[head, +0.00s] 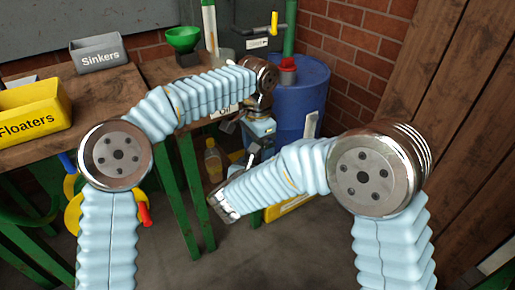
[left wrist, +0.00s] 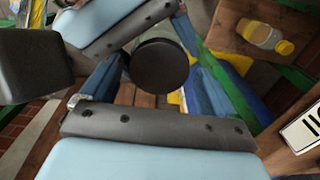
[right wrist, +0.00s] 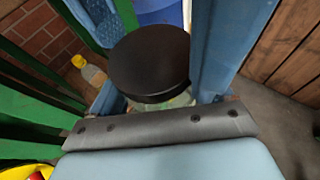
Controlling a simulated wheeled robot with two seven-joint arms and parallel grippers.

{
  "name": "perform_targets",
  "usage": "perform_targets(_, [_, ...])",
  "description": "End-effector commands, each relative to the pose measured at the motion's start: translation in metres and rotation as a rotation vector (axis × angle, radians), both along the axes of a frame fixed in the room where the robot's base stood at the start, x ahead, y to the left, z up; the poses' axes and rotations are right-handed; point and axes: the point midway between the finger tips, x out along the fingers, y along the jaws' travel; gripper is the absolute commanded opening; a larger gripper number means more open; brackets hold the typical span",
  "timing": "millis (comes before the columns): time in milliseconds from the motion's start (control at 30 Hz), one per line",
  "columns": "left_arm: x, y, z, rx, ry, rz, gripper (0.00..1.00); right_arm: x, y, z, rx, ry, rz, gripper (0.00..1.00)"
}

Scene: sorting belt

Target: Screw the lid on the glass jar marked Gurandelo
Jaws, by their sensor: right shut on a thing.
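A black round lid (right wrist: 150,62) sits on the mouth of the glass jar (right wrist: 178,100) in the right wrist view. My right gripper (right wrist: 163,85) is shut on the jar, with its blue fingers at the jar's sides. The lid also shows in the left wrist view (left wrist: 158,65), between the spread blue fingers of my left gripper (left wrist: 160,72), which look apart from it. The left gripper is also in the head view (head: 262,138). There the jar is mostly hidden by the arms. No jar marking is readable, and I cannot tell how tight the lid is.
A blue barrel (head: 308,100) stands behind the grippers. A wooden table carries a yellow Floaters bin (head: 30,115), a grey Sinkers bin (head: 98,54) and a green funnel (head: 183,38). A yellow bottle (head: 213,162) stands below. Green table legs (head: 188,190) are close on the left.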

Motion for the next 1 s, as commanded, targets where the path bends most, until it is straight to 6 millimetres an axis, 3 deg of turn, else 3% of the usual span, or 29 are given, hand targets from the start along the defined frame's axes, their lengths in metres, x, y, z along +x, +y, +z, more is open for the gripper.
perform_targets(267, [-0.001,-0.001,0.003,-0.001,0.003,-0.001,0.94,0.001,0.000,0.001,0.000,-0.002,0.000,0.00])
perform_targets(600, [-0.001,-0.001,0.043,0.000,0.002,0.000,0.94,0.001,0.000,0.000,0.001,-0.001,0.000,0.00])
perform_targets(1000, [-0.001,0.000,0.046,0.000,0.002,0.025,0.96,0.000,0.000,0.001,0.000,-0.002,0.000,0.00])
